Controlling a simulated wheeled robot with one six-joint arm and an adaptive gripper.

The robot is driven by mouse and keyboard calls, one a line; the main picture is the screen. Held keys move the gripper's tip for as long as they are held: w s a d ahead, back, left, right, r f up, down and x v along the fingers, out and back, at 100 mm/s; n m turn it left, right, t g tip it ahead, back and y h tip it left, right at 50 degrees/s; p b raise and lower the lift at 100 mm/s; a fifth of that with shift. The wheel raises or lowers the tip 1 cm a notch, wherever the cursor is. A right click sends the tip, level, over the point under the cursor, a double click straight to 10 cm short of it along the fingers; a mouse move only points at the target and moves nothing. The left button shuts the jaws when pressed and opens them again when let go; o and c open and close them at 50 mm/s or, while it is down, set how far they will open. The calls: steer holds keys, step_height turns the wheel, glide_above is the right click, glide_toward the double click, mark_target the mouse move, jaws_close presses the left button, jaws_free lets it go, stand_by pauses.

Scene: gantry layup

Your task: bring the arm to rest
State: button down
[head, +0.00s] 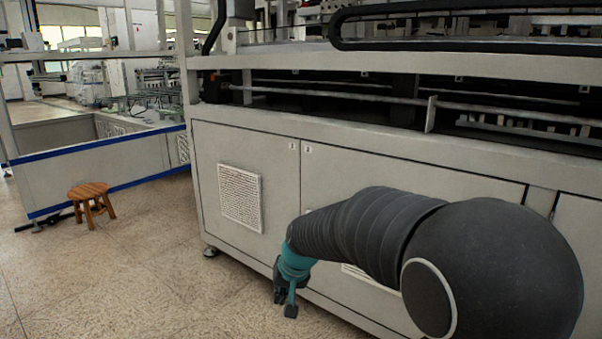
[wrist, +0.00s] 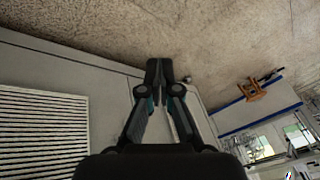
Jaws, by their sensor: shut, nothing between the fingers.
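My gripper (head: 286,298) hangs at the end of my dark, ribbed arm in the head view, low in front of the grey machine cabinet. The wrist view shows its two fingers (wrist: 159,72) from behind. The fingertips are together with nothing between them, so the gripper is shut and empty. My arm covers part of the cabinet's lower doors in the head view.
The long grey machine cabinet (head: 400,160) fills the right side, with a vent grille (head: 240,198) also in the wrist view (wrist: 40,130). A wooden stool (head: 91,200) stands at left, also in the wrist view (wrist: 253,90). Speckled floor (head: 150,270) is clear at front left.

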steer(key=s+d+r+t+h, duration=0.1)
steer(key=s+d+r, duration=0.3)
steer(key=s+d, duration=0.6)
steer(key=s+d+r+t+h, duration=0.1)
steer(key=s+d+r, duration=0.3)
steer(key=s+d, duration=0.6)
steer(key=s+h, duration=0.1)
steer(key=s, duration=0.6)
steer(key=shift+s+d+r+m, duration=0.25)
steer(key=shift+r+m, duration=0.1)
steer(key=shift+m, duration=0.05)
